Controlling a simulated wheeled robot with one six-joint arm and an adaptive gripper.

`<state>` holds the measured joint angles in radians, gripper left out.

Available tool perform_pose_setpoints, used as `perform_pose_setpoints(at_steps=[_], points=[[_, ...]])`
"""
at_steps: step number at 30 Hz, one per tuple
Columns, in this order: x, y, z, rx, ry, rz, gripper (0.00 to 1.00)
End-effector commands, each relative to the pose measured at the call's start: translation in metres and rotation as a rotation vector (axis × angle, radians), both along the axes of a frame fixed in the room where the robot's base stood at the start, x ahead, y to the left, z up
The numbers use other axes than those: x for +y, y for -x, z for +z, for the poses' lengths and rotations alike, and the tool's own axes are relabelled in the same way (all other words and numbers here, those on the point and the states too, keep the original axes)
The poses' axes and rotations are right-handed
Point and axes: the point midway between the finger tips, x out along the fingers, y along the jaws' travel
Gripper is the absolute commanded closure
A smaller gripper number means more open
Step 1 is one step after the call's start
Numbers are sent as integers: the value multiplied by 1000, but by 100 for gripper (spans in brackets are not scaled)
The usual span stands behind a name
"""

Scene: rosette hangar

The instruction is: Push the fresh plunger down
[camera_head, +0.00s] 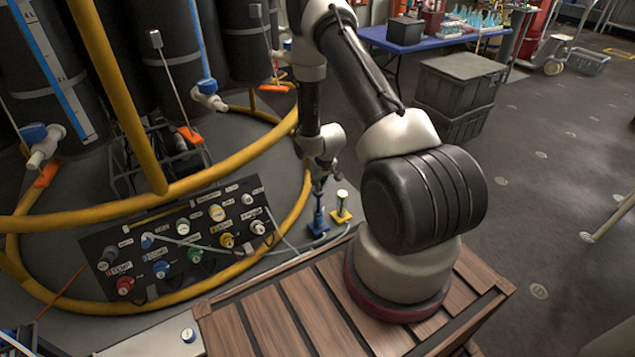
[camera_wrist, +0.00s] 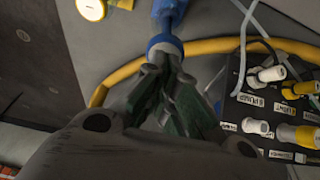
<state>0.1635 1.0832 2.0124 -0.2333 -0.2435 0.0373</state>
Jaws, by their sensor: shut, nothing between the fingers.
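One is blue (camera_head: 319,222) and one is yellow with a pale top (camera_head: 341,206). I cannot read which one is marked fresh. My gripper (camera_head: 319,188) points down just above the blue plunger, its fingers together and empty. In the wrist view, the dark fingertips (camera_wrist: 167,60) meet at the blue plunger (camera_wrist: 166,44) and cover part of it. I cannot tell whether they touch it. The yellow plunger (camera_wrist: 91,9) shows at the top left of the wrist view, clear of the fingers.
A black panel (camera_head: 104,242) with several coloured, labelled connectors and hoses lies left of the plungers. Tall black tanks (camera_head: 45,60) stand behind. A wooden crate top (camera_head: 268,322) lies in front. Open floor is at right.

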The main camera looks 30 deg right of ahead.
Motion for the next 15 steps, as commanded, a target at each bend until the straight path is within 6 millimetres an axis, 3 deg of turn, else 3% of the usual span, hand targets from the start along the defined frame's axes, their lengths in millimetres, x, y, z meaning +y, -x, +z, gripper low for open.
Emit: perform_pose_setpoints(at_steps=[5, 15], points=[[0, 1, -7, 2, -1, 0, 100], [0, 1, -73, 2, -1, 1, 100]])
